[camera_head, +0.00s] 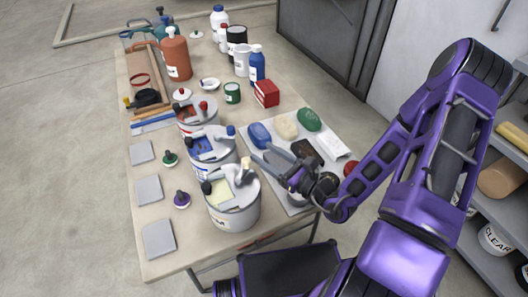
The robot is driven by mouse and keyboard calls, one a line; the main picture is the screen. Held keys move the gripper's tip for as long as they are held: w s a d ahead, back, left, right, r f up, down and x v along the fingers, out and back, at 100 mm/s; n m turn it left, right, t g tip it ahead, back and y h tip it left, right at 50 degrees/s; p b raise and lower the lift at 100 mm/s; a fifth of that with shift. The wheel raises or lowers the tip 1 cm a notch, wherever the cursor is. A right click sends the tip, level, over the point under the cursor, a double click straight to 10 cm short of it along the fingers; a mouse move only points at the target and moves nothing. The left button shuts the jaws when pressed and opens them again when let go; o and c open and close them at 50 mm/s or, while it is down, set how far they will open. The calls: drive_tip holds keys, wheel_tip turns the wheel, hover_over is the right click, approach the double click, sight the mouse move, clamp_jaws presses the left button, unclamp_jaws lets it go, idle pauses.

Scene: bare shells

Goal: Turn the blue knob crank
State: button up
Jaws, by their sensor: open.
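The blue knob (230,130) stands at the right end of a crank on the middle one of three white tins (224,157). This tin has blue paint showing under its half-open lid. My gripper (262,153) is open with nothing between its fingers. Its fingers point left, just right of the middle tin and lower in the picture than the blue knob. They appear apart from the knob. The near finger is close to the cream knob (246,163) of the front tin (236,212).
The back tin (187,126) has a red knob (203,106). A grey mat (258,171) with blue, cream and green lumps lies right of the tins. Bottles, cans and a red box (267,93) stand farther back. Grey squares and small stamps lie left.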

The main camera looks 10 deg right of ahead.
drive_tip(key=s+a+r+n+g+y+b, duration=0.15)
drive_tip(key=a+r+n+g, duration=0.3)
drive_tip(key=n+g, duration=0.9)
drive_tip(key=a+r+n+g+y+b, duration=0.1)
drive_tip(key=a+r+n+g+y, duration=0.35)
drive_tip(key=n, duration=1.55)
drive_tip(key=n+t+h+b, duration=0.1)
drive_tip(key=n+t+h, duration=0.3)
drive_tip(key=n+h, duration=1.5)
approach(231, 127)
drive_tip(key=f+b, duration=0.1)
drive_tip(key=f, duration=0.2)
drive_tip(key=d+f+n+y+b, duration=0.1)
drive_tip(key=f, duration=0.2)
drive_tip(key=f+y+b, duration=0.1)
drive_tip(key=f, duration=0.2)
drive_tip(key=shift+w+d+n, duration=0.1)
drive_tip(key=shift+d+n, duration=0.15)
drive_tip(key=shift+d, duration=0.05)
